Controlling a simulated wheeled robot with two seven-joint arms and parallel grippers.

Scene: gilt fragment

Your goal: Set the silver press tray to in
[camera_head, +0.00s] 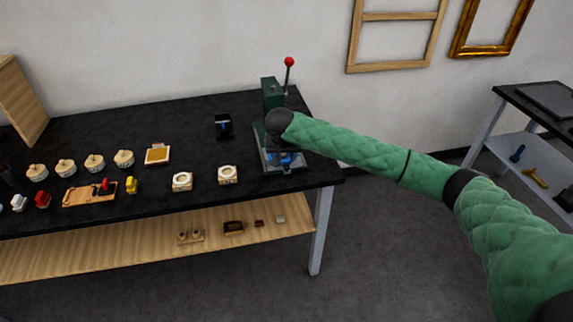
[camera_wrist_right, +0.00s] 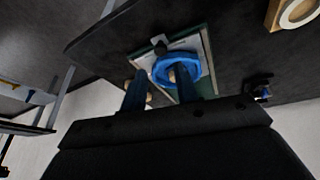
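The green press (camera_head: 270,92) stands at the right end of the black table, with a red-knobbed lever (camera_head: 289,62) upright. Its silver tray (camera_head: 291,169) lies low at the front of the press, partly hidden by my right arm and blue parts. In the right wrist view the pale silver tray (camera_wrist_right: 191,43) lies beyond my fingers, with a blue ring (camera_wrist_right: 160,72) over it and a dark knob (camera_wrist_right: 160,46) at its edge. My right gripper (camera_wrist_right: 161,92) has its two fingers apart, close to the ring; contact is unclear. My left gripper is out of view.
Two pale blocks with round tops (camera_head: 182,181) (camera_head: 228,175) stand left of the press. A small dark stand (camera_head: 223,125) is behind them. Jars, a framed gold piece (camera_head: 157,154) and a wooden board (camera_head: 88,194) are farther left. A second table (camera_head: 540,97) is at right.

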